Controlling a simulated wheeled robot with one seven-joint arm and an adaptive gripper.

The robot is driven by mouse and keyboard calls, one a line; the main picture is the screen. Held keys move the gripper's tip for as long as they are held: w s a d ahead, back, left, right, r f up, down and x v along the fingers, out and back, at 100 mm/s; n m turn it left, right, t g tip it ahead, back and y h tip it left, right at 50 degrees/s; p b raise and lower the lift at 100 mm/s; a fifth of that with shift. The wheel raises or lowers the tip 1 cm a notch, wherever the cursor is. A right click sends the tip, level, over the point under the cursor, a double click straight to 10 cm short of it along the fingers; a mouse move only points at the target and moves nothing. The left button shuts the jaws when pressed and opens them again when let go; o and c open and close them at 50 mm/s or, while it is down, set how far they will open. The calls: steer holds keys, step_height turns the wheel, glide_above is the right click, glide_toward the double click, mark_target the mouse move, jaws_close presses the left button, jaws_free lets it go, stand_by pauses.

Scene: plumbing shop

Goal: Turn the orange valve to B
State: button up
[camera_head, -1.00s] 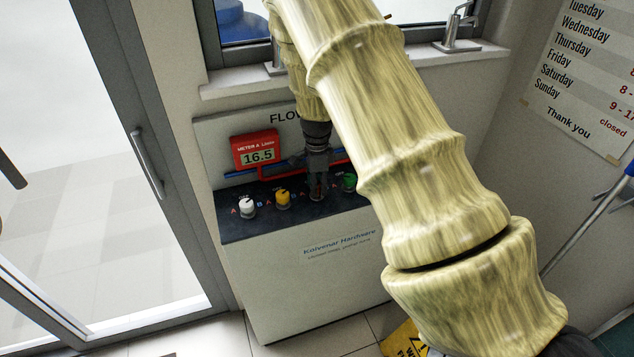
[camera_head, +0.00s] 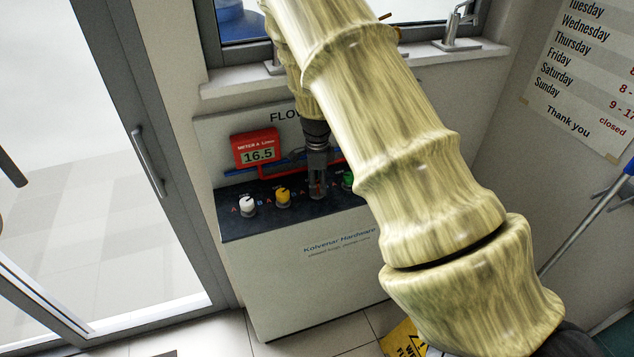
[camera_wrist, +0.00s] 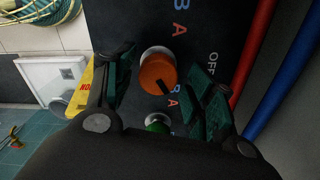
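The orange valve (camera_wrist: 157,74) is a round knob in the wrist view, with a dark mark on its lower-right edge. The mark points down and right, towards the letters B and A below the knob; exactly which setting it meets is hard to tell. My gripper (camera_wrist: 162,88) is open, one finger to the left of the knob and one to its right and lower, with visible gaps. In the head view my gripper (camera_head: 318,192) is down at the dark panel top (camera_head: 235,222) and hides most of the orange valve.
A white valve (camera_head: 247,204) and a yellow valve (camera_head: 283,196) stand left of my gripper. A green valve (camera_head: 348,180) is close on the right. The red meter (camera_head: 256,149) reads 16.5. Red and blue pipes run behind the valves.

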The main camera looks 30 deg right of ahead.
mark_target(317, 183)
stand_by(0.3)
step_height(317, 183, up, 12)
stand_by(0.6)
stand_by(0.4)
